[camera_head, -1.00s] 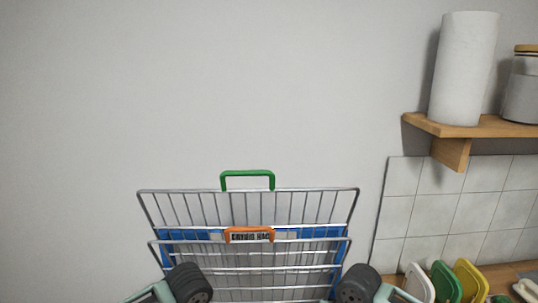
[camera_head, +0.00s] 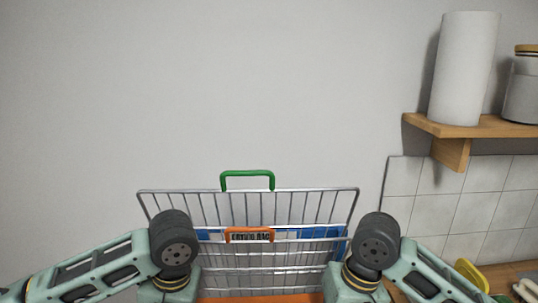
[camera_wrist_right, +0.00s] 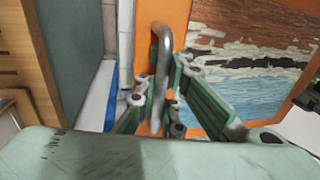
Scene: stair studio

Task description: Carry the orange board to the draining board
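The orange board (camera_head: 258,298) shows as a strip along the bottom edge of the head view, between my two forearms. In the right wrist view the orange board (camera_wrist_right: 178,22) fills much of the background and carries a weathered panel in brown, white and blue. A grey metal handle (camera_wrist_right: 161,60) stands out in front of it. My right gripper (camera_wrist_right: 165,85) has its green fingers on either side of this handle and appears shut on it. My left gripper is below the head view's edge, with only its arm and wrist showing. I cannot identify the draining board.
A wooden shelf (camera_head: 470,128) with a paper roll (camera_head: 464,68) and a jar (camera_head: 522,88) is at right, above a tiled counter area.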

